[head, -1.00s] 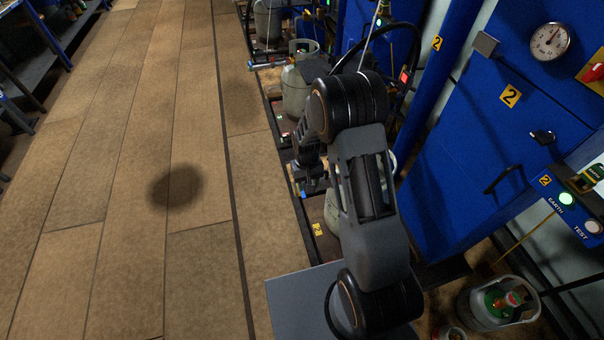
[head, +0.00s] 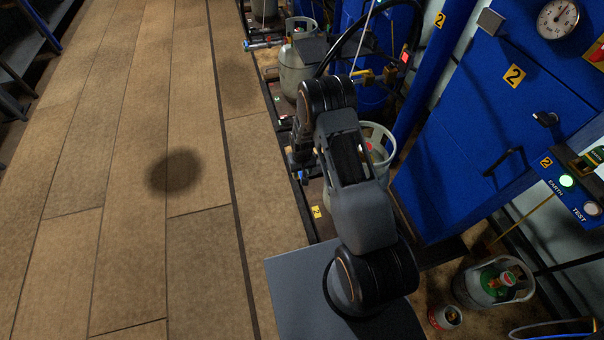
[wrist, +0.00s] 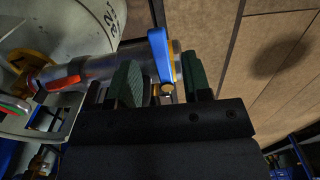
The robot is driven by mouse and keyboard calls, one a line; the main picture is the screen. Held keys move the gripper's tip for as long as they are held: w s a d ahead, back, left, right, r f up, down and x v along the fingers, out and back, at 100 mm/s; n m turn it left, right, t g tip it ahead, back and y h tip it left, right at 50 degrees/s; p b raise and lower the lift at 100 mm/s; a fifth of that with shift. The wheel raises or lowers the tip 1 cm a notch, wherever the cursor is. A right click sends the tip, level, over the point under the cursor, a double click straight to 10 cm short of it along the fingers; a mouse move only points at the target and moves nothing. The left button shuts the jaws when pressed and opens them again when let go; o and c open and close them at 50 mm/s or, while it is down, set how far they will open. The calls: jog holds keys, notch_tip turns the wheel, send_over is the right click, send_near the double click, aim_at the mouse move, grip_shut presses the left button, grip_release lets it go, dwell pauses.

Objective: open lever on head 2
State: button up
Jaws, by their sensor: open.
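In the wrist view a blue lever (wrist: 158,55) stands upright at the end of a silver cylindrical head (wrist: 95,68). A yellow edge shows along the lever's right side and a brass fitting at its foot. My gripper (wrist: 161,72) is open, with one green-padded finger on each side of the lever. I cannot tell whether either finger touches it. In the head view my gripper (head: 298,170) is low beside the scale row, mostly hidden by my arm. A yellow number label (head: 316,211) is on the floor-level frame just below it.
A pale gas cylinder (wrist: 60,25) stands close left of the gripper. In the head view a blue cabinet marked 2 (head: 470,140) stands at right, with another cylinder (head: 495,283) and a can (head: 445,317) near the front. The tiled floor (head: 120,200) at left is clear.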

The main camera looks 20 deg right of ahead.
jog(key=shift+f, duration=1.1)
grip_shut()
